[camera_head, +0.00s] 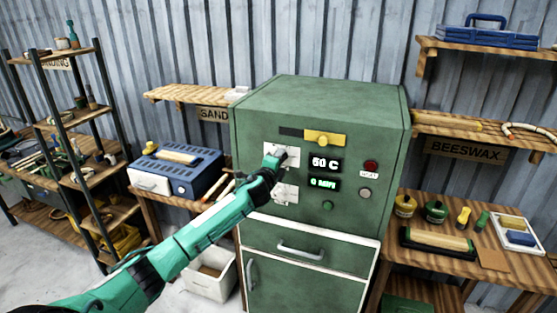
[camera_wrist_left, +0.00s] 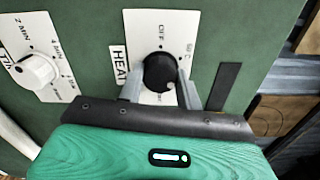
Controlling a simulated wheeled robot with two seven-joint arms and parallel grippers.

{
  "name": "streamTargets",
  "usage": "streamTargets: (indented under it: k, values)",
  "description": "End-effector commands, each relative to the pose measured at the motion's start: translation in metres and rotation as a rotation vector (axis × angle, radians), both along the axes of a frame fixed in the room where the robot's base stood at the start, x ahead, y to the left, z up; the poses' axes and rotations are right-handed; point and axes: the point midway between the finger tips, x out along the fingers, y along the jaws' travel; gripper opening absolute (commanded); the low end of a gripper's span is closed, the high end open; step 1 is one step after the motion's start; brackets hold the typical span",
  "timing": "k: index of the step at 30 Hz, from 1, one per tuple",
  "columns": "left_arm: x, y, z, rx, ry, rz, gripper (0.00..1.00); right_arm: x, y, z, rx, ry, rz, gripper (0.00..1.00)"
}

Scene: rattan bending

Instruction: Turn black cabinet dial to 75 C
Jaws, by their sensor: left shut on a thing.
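The green cabinet (camera_head: 260,115) stands against the wall with two white dial plates on its front. In the left wrist view the black dial (camera_wrist_left: 158,72) sits on the upper plate, marked OFF and labelled HEAT. My left gripper (camera_wrist_left: 160,84) has one finger on each side of this dial and is shut on it. In the head view my left gripper (camera_head: 279,157) covers most of the dial. The upper display (camera_head: 326,163) reads what looks like 50 C or 60 C; the first digit is unclear. My right gripper is not in view.
A white MIN dial (camera_wrist_left: 38,71) is on the neighbouring plate.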

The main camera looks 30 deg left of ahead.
Motion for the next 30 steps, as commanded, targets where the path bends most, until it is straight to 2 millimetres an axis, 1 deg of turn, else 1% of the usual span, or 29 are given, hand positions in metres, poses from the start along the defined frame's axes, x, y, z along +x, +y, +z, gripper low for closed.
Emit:
streamTargets:
  k: [9, 23, 24, 27, 30]
  values:
    - [-0.0002, -0.0004, -0.0017, 0.094, 0.025, -0.001, 0.12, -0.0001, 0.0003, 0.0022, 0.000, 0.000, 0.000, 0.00]
    - [-0.0001, -0.0007, -0.0021, 0.103, 0.027, -0.002, 0.12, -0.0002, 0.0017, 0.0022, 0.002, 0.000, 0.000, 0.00]
    - [-0.0002, -0.0007, -0.0022, 0.103, 0.027, -0.002, 0.39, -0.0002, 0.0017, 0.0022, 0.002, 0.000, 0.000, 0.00]
    - [-0.0002, -0.0006, -0.0019, 0.103, 0.027, -0.002, 0.57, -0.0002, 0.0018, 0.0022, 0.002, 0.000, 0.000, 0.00]
    - [-0.0001, -0.0004, -0.0014, 0.104, 0.026, -0.001, 0.57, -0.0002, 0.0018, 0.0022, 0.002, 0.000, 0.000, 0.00]
